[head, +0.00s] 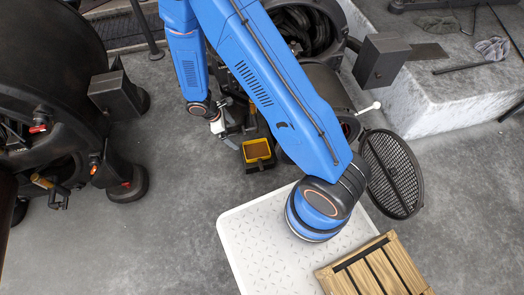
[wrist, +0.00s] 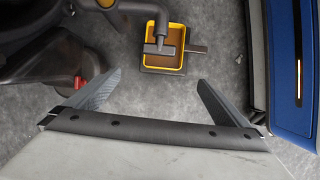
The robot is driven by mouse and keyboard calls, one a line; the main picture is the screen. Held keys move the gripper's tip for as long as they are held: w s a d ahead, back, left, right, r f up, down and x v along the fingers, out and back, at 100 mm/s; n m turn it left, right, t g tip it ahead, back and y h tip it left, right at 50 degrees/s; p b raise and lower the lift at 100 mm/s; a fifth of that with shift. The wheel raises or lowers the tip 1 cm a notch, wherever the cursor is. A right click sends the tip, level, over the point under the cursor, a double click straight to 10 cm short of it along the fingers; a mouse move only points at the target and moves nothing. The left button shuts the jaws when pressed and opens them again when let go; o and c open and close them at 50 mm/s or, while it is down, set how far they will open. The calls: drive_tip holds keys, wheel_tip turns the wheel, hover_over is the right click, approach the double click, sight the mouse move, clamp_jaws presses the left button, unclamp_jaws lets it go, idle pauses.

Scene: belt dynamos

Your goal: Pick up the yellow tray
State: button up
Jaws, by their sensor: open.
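The yellow tray (head: 257,150) is a small box with a yellow rim and a brown inside. It sits low by the dark machine, on or against a dark piece. In the wrist view the tray (wrist: 177,60) is ahead of the fingers, near the top middle. A dark pipe with a T-shaped end passes over it and hides part of its inside. My gripper (wrist: 160,79) is open and empty, its two fingers spread wide, with the tray beyond their tips. In the head view my gripper (head: 218,124) is left of the tray and partly hidden by my arm.
A large dark round machine (head: 50,90) stands at left. Another dark machine (head: 325,85) stands behind my arm, with a round mesh grille (head: 392,175) at its right. A concrete block (head: 440,90) is at upper right. Grey floor (head: 180,185) is clear in front of the tray.

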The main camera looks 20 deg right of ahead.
wheel_tip(320, 180, down, 2)
drive_tip(key=f, duration=0.1)
approach(253, 153)
drive_tip(key=shift+w+d+f+n, duration=0.15)
drive_tip(key=shift+w+f+n, duration=0.15)
drive_tip(key=shift+f, duration=0.2)
drive_tip(key=shift+s+x, duration=0.15)
drive_tip(key=shift+x, duration=0.8)
drive_tip(key=shift+s+x, duration=0.1)
drive_tip(key=shift+x, duration=0.9)
drive_tip(key=shift+d+f, duration=0.4)
drive_tip(key=shift+f, duration=0.15)
drive_tip(key=c, duration=1.1)
drive_tip(key=shift+r, duration=0.1)
